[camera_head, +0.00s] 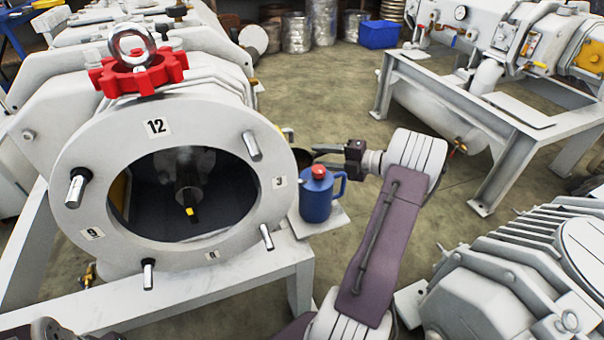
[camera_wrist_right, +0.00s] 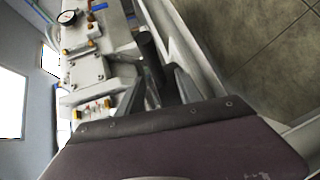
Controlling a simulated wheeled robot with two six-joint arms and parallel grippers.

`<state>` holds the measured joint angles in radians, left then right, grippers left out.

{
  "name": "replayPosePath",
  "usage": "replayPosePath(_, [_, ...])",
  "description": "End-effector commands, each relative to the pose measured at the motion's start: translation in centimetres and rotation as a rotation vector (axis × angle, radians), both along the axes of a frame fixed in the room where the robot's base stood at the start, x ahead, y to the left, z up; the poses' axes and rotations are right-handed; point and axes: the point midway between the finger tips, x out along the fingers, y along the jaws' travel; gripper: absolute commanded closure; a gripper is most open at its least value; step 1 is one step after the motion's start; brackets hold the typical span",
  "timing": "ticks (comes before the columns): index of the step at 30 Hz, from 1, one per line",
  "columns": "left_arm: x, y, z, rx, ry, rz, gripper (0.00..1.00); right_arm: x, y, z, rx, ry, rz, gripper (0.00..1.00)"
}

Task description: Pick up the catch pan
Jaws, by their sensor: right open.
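A dark, rounded edge (camera_head: 303,158) shows beside the right side of the big flange, behind the blue can. It may be the catch pan, but most of it is hidden and I cannot tell for sure. My right gripper (camera_head: 322,153) is open, close to this dark edge and just above the blue can. I cannot tell whether they touch.
The open vacuum flange (camera_head: 70,215) with protruding studs and a red star knob (camera_head: 138,72) fills the left. A blue can (camera_head: 316,199) with a red cap stands on a small plate (camera_head: 332,221). Grey machines stand at right; the floor (camera_head: 310,95) behind is clear.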

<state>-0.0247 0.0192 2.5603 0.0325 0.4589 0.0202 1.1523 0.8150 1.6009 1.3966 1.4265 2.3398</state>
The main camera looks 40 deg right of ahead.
Motion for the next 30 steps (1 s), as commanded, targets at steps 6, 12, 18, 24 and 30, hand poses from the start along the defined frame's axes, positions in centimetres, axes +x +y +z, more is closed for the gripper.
replayPosePath(6, [0.02,0.0,-0.11,0.0,-0.001,0.0,0.64,0.31,0.13,0.11,0.0,0.0,-0.001,0.58])
replayPosePath(12, [0.02,0.0,-0.1,0.0,-0.001,0.0,0.64,0.29,0.13,0.09,0.0,0.0,-0.001,1.0])
replayPosePath(18, [0.02,0.0,-0.1,0.0,-0.001,0.0,0.64,0.28,0.12,0.06,-0.001,0.001,-0.001,1.0])
replayPosePath(24, [0.02,0.0,-0.11,0.0,-0.001,0.0,0.64,0.27,0.13,0.05,-0.001,0.0,0.0,1.0])
replayPosePath(30, [0.02,0.0,-0.12,0.0,-0.001,0.0,0.64,0.26,0.12,0.02,-0.002,0.001,0.0,1.0])
